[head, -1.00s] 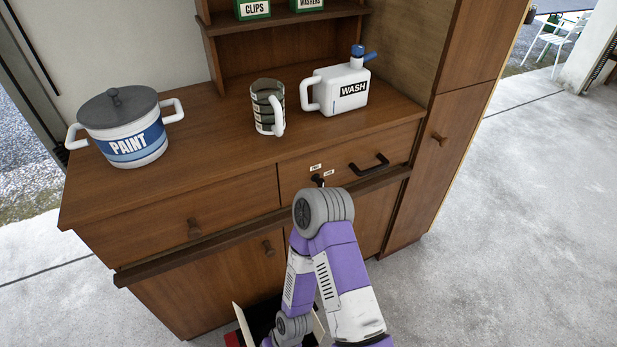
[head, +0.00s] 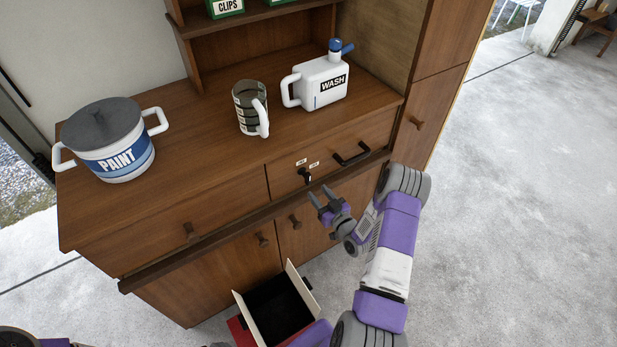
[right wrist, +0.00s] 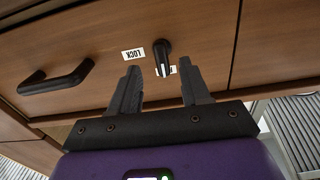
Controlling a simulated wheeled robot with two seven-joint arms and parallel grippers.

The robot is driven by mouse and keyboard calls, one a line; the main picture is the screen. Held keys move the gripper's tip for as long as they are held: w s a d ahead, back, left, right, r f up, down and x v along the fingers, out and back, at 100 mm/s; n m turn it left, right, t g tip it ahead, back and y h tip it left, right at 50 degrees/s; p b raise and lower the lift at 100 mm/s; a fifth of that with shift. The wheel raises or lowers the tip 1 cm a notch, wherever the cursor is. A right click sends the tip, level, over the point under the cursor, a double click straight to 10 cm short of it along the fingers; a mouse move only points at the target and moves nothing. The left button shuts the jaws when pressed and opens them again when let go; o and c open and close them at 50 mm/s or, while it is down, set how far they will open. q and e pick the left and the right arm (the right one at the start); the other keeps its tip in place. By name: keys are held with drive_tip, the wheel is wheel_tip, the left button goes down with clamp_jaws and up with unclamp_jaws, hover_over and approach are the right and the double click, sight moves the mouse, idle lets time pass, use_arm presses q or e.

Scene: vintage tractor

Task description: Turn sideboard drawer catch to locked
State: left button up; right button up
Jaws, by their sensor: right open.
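The drawer catch (head: 305,176) is a small black knob on the sideboard's right-hand drawer (head: 330,158), with two small white labels above it. In the right wrist view the catch (right wrist: 162,58) has a white line on its handle, and a label reading LOCK (right wrist: 133,54) is beside it. The handle points toward a second label, partly hidden behind it. My right gripper (head: 322,198) is open and empty, just in front of and below the catch. In the right wrist view the catch shows between the fingertips (right wrist: 162,82), apart from both. My left gripper is not in view.
A black drawer handle (head: 351,154) is right of the catch. A ledge (head: 240,226) runs under the drawers. A paint pot (head: 112,140), a mug (head: 248,106) and a WASH can (head: 318,82) stand on top. A box with open flaps (head: 262,306) is below.

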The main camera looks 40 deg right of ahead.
sight(310, 183)
drive_tip(key=w, duration=0.7)
drive_tip(key=shift+w+d, duration=0.15)
drive_tip(key=shift+d, duration=0.2)
clamp_jaws()
